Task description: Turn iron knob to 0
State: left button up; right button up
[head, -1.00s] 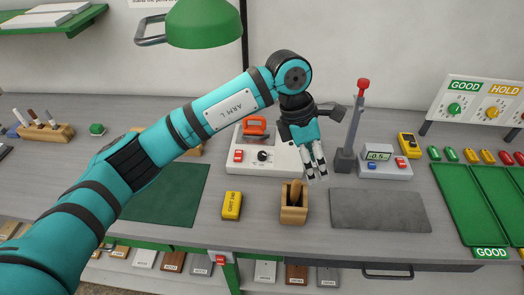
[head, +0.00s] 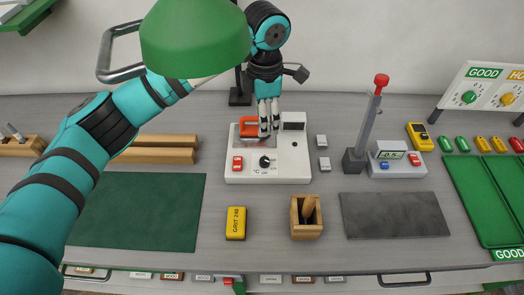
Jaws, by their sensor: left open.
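The white iron station (head: 290,172) stands on the bench in the middle of the head view. Its round black knob (head: 265,162) is on the front, with small markings and "°C" and "OFF" lettering around it; I cannot read the setting for sure. An orange-handled iron (head: 247,125) rests on the station's back left. My left gripper (head: 269,131) is open, pointing down just behind and above the knob, beside the iron. It looks apart from the knob. My right gripper is not in view.
A red switch (head: 237,163) sits left of the knob. A yellow grit block (head: 236,223) and a wooden box (head: 306,232) stand in front. A lever press (head: 367,125) is to the right. A green lamp shade (head: 195,38) hangs near my left arm.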

pick_arm(q)
jog(key=p, duration=0.2)
send_over(264, 160)
notch_tip(264, 160, down, 5)
notch_tip(264, 160, down, 10)
jog(key=p, duration=0.2)
jog(key=shift+d+r+p, duration=0.1)
jog(key=shift+r+p, duration=0.15)
jog(key=shift+p, duration=0.1)
jog(key=shift+f, duration=0.6)
jog(key=c, duration=0.6)
grip_shut()
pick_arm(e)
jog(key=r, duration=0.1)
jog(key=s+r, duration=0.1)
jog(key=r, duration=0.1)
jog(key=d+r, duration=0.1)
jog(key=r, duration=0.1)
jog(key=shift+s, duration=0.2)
